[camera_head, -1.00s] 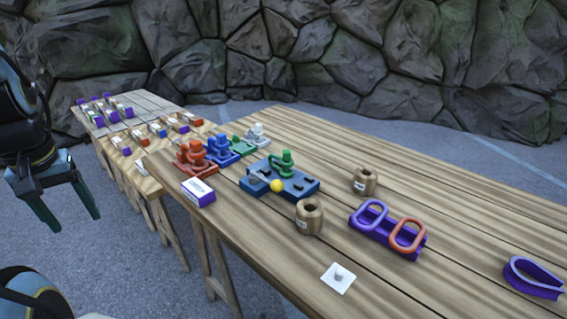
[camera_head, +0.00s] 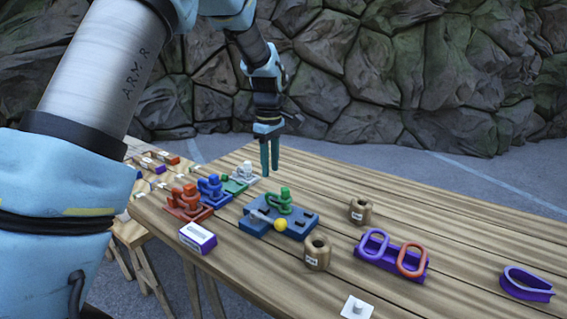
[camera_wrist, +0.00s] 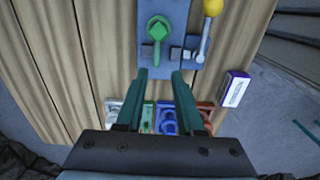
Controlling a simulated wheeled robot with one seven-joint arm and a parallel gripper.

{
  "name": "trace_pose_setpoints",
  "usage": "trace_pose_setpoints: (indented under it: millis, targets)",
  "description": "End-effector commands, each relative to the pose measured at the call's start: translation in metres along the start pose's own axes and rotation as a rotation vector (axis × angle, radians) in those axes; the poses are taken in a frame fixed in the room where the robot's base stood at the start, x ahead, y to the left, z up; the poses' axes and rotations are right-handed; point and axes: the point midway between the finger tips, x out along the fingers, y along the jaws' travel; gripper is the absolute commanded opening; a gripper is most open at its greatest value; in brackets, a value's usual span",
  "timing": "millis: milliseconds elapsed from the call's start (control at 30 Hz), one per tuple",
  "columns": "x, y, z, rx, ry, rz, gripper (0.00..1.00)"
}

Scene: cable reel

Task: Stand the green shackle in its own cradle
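The green shackle (camera_head: 285,201) stands on a dark blue fixture block (camera_head: 262,229) with a yellow-knobbed lever. The shackle also shows in the wrist view (camera_wrist: 157,32). A flat green cradle (camera_head: 235,185) lies between the blue and white cradles in the row behind. Nothing is seen standing in it, and in the wrist view the green cradle (camera_wrist: 147,120) is partly hidden by my finger. My gripper (camera_head: 270,172) points down, open and empty, above the far part of the table near the white cradle. In the wrist view its fingertips (camera_wrist: 160,74) are apart, below the fixture.
Red (camera_head: 187,204), blue (camera_head: 213,189) and white (camera_head: 243,172) shackles stand in the row.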

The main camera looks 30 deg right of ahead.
Motion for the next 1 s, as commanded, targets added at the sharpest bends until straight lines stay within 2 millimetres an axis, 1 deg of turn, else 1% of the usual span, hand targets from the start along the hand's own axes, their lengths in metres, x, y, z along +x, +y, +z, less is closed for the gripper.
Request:
trace_pose_setpoints:
  millis: [100, 267, 800, 1000]
  targets:
    - [0.002, 0.006, 0.005, -0.012, 0.000, -0.003, 0.37]
    - [0.009, 0.005, 0.004, -0.013, -0.001, -0.003, 0.37]
    - [0.064, 0.004, 0.004, -0.012, -0.001, -0.003, 0.37]
    - [0.078, 0.004, 0.004, -0.012, 0.000, -0.003, 0.37]
